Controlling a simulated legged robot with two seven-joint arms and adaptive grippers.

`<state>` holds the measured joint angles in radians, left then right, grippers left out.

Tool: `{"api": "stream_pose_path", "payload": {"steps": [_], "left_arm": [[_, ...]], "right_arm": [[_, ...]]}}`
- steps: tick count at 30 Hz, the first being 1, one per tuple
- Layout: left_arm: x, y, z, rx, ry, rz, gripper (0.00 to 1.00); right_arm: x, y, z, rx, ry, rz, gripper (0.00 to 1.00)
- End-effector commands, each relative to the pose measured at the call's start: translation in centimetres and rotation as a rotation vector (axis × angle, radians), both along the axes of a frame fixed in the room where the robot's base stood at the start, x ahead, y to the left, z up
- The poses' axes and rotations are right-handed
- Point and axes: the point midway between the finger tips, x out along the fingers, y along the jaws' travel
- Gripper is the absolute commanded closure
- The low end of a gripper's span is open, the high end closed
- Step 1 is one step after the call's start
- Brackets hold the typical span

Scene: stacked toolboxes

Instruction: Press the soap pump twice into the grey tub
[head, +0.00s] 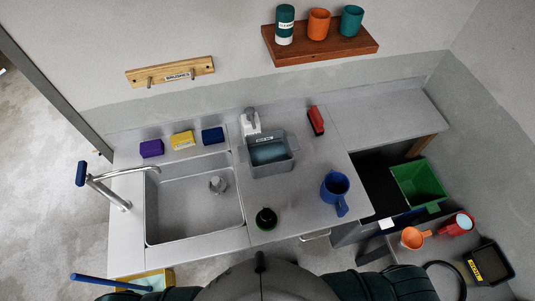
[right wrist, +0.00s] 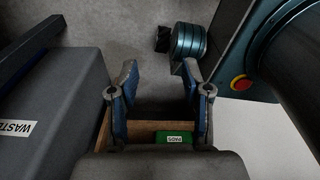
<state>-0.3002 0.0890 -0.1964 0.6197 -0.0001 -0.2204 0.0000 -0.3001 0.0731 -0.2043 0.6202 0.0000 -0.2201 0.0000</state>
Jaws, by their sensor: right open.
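The soap pump (head: 251,124), a white bottle with a grey pump head, stands upright at the back of the counter, right of the sink. The grey tub (head: 284,166) is directly in front of it, close to the pump head. The tub has a label on its back rim and looks bluish inside. My right gripper (right wrist: 160,75) is open and empty in the right wrist view, with its two blue-padded fingers apart. It is away from the pump and tub, which do not show in that view. My left gripper is not seen.
A sink (head: 195,235) with a tap (head: 120,203) lies left of the tub. A blue jug (head: 335,188), a dark green cup (head: 266,218) and a red object (head: 316,120) stand around the tub. The wrist view shows a waste bin (right wrist: 60,110) and a green pads box (right wrist: 174,138).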

Motion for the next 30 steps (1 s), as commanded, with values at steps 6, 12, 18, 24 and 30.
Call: {"api": "stream_pose_path", "payload": {"steps": [6,12,18,24,30], "left_arm": [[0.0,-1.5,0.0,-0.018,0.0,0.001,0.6],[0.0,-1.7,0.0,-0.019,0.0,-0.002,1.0],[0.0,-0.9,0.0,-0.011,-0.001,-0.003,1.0],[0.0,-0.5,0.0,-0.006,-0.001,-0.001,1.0],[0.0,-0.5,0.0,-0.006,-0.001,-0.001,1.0]], "right_arm": [[0.1,-1.3,0.0,-0.015,0.0,-0.001,0.52],[0.1,-1.7,0.0,-0.019,0.0,-0.002,0.52],[0.1,-1.0,0.0,-0.012,-0.001,-0.003,0.52],[0.0,0.3,0.0,0.004,0.0,-0.004,0.52],[0.0,-0.1,0.0,-0.001,0.0,-0.002,0.52]]}}
